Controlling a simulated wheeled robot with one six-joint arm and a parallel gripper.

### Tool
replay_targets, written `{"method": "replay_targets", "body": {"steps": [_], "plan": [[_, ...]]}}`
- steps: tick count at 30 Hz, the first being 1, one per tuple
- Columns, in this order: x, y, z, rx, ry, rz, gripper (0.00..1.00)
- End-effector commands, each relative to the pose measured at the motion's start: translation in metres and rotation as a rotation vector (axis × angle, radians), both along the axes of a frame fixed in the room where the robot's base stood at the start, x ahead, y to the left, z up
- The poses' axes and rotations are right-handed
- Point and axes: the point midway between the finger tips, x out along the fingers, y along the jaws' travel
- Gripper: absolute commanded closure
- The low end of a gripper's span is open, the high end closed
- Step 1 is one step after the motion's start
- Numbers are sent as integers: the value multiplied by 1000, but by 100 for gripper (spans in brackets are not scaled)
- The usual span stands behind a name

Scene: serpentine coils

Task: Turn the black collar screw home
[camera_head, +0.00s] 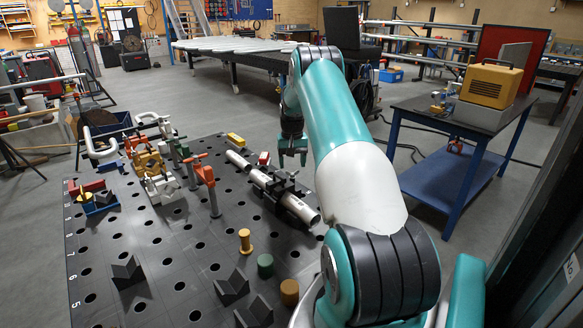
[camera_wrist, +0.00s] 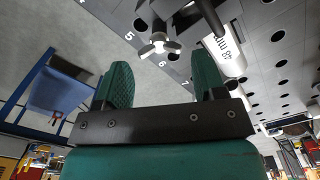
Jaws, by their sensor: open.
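A black collar (camera_head: 281,186) sits around a silver pipe (camera_head: 303,210) on the dark perforated table. The pipe (camera_wrist: 228,58) with printed lettering is to the right, behind the right finger.
The perforated table (camera_head: 130,240) holds orange and silver clamps (camera_head: 152,170) at left, black V-blocks (camera_head: 232,286) in front, and yellow (camera_head: 245,240), green (camera_head: 265,265) and orange (camera_head: 289,292) cylinders. A blue cart (camera_head: 455,180) stands at right.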

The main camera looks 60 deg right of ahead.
Motion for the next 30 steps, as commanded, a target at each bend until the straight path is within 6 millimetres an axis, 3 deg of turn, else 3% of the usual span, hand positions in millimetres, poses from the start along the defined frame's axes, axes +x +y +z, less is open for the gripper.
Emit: {"method": "replay_targets", "body": {"steps": [7, 17, 18, 22, 30], "plan": [[0, 0, -29, 1, 1, 0, 36], [0, 0, -35, -1, -1, 0, 36], [0, 0, -35, -1, -1, 0, 38], [0, 0, -35, 0, 0, 0, 68], [2, 2, -35, 1, -1, -12, 71]]}}
